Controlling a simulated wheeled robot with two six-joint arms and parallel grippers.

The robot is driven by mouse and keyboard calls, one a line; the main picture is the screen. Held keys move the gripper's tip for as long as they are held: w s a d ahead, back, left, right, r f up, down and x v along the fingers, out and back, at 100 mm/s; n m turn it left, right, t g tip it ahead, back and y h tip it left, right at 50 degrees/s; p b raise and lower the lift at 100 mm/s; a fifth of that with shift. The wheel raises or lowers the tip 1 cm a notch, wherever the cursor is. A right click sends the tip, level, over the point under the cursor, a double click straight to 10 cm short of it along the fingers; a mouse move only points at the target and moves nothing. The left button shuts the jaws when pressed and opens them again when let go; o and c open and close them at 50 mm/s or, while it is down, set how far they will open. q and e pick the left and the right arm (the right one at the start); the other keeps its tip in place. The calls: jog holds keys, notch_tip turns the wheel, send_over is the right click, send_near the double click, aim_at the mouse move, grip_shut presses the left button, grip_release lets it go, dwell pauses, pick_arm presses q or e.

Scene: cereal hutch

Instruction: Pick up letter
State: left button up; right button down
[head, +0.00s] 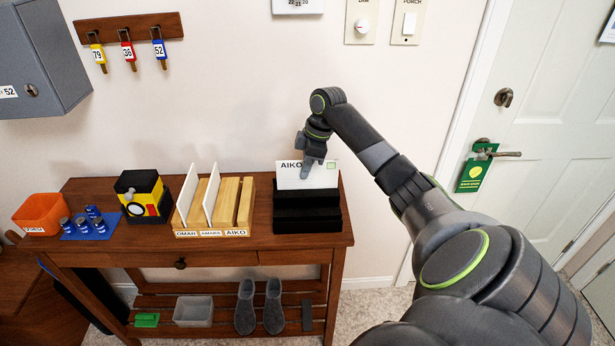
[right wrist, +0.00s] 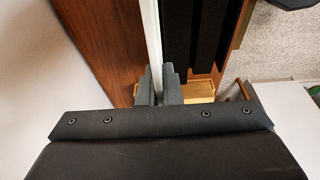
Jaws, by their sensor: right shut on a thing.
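The letter (head: 292,181) is a white envelope marked AIKO with a green stamp mark at its upper right. It stands upright at the black stepped holder (head: 306,213) on the right end of the console table. My right gripper (head: 313,172) reaches down from above and is shut on the letter's upper edge. In the right wrist view the letter (right wrist: 154,40) shows edge-on as a thin white strip between the two fingers (right wrist: 158,88). Whether its lower edge still touches the holder cannot be told. My left gripper is not in view.
A wooden sorter (head: 246,203) labelled OMAR, AMARA and AIKO stands left of the holder, with white letters in its left part. A black-and-yellow box (head: 143,197), blue mat (head: 88,231) with batteries and orange bin (head: 42,214) stand further left. A wall is behind.

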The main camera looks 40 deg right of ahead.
notch_tip(320, 180, up, 10)
jog(key=shift+r+b, duration=0.1)
jog(key=shift+b, duration=0.45)
dwell(0.4)
